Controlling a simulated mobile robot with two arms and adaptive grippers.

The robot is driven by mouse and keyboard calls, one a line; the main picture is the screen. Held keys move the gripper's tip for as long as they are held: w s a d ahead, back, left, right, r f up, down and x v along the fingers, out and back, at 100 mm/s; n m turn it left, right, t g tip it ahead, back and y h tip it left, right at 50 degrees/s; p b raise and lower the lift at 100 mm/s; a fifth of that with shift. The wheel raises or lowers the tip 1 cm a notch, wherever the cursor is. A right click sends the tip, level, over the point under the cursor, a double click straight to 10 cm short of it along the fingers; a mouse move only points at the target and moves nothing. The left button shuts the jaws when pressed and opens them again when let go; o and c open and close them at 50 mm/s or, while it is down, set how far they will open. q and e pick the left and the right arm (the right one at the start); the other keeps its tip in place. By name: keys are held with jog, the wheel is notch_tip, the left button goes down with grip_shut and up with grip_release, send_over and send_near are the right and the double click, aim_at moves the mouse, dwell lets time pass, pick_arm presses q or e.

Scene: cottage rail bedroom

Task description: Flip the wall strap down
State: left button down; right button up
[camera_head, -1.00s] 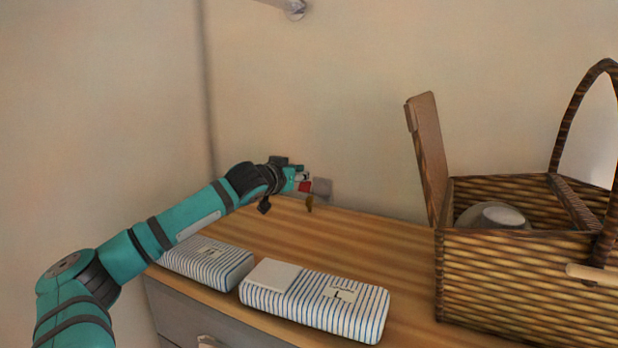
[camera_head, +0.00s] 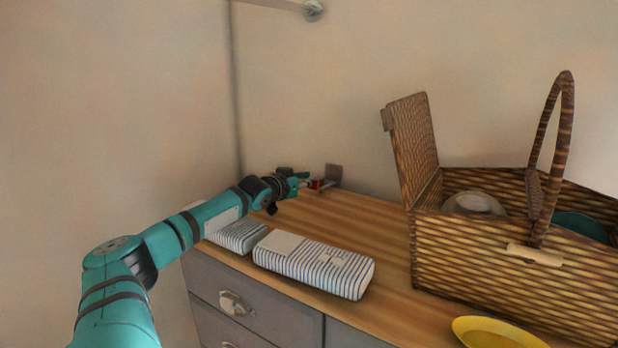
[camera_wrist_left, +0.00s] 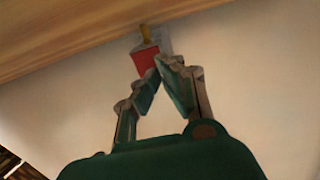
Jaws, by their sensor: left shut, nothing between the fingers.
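The wall strap fitting shows as a small grey plate (camera_head: 333,171) low on the back wall, just above the dresser top. A small red part (camera_head: 315,184) sits in front of it, beside my fingertips. In the left wrist view the red part (camera_wrist_left: 146,60), a yellow piece (camera_wrist_left: 145,34) and the grey plate (camera_wrist_left: 165,40) are close together. My left gripper (camera_head: 307,183) is shut and empty; its tips (camera_wrist_left: 159,64) meet right at the red part. I cannot tell whether they touch it. The strap's exact angle is too small to tell. My right gripper is not in view.
Striped cases (camera_head: 314,266) lie on the wooden dresser top (camera_head: 385,225) below my left arm. A wicker basket (camera_head: 510,250) with an open lid stands right, a yellow dish (camera_head: 495,334) before it. A rail (camera_head: 285,4) is on the wall above.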

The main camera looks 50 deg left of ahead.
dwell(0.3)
pick_arm(q)
notch_tip(320, 180, up, 10)
dwell(0.6)
jog(key=shift+f, duration=0.2)
dwell(0.4)
